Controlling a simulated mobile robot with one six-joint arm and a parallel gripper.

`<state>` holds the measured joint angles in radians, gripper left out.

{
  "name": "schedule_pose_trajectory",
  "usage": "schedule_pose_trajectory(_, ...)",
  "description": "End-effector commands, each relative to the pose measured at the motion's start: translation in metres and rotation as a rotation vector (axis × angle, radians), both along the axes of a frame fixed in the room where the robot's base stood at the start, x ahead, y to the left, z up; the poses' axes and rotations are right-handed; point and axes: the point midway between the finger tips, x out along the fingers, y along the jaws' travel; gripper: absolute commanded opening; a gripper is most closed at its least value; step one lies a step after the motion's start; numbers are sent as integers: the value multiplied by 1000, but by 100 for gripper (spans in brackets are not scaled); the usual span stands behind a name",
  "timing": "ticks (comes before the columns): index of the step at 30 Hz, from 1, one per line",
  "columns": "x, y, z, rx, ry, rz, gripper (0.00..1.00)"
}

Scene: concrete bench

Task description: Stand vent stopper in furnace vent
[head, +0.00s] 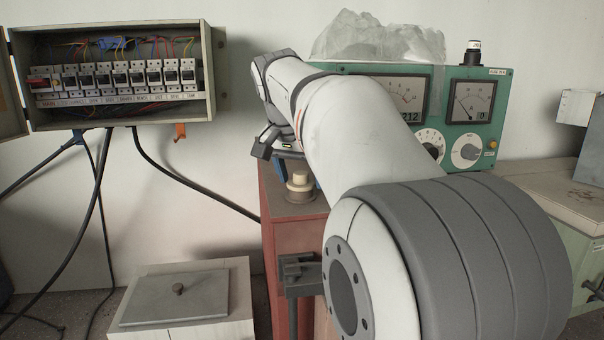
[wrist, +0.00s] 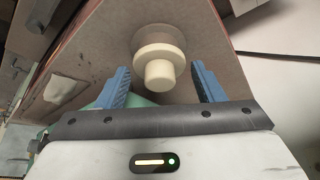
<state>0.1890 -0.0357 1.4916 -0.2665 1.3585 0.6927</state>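The cream vent stopper (head: 299,180), a round disc with a narrower knob, stands upright on top of the red furnace (head: 290,238). A grey-brown ring, seemingly the furnace vent (head: 301,196), shows around its base. I cannot tell how deep the stopper sits in it. In the wrist view the stopper (wrist: 158,72) shows with its knob toward me. My gripper (wrist: 162,84) is open, with a blue finger on each side of the knob and a visible gap on both sides. In the head view my arm hides most of the gripper (head: 305,172).
A green meter panel (head: 435,112) with a plastic sheet (head: 375,36) on it stands behind my arm. An open breaker box (head: 115,75) hangs on the wall, with black cables below. A grey-lidded white box (head: 175,300) is at lower left. A grey bracket (head: 298,272) juts out before the furnace.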

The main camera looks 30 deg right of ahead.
Motion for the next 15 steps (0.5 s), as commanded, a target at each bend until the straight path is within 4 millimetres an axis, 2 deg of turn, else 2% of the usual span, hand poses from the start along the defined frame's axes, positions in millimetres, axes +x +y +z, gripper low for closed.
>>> schedule_pose_trajectory(1,0,0,0,0,0,0,66)
schedule_pose_trajectory(4,0,0,0,0,0,0,74)
schedule_pose_trajectory(11,0,0,0,0,0,0,74)
schedule_pose_trajectory(15,-2,4,11,-1,-2,2,74)
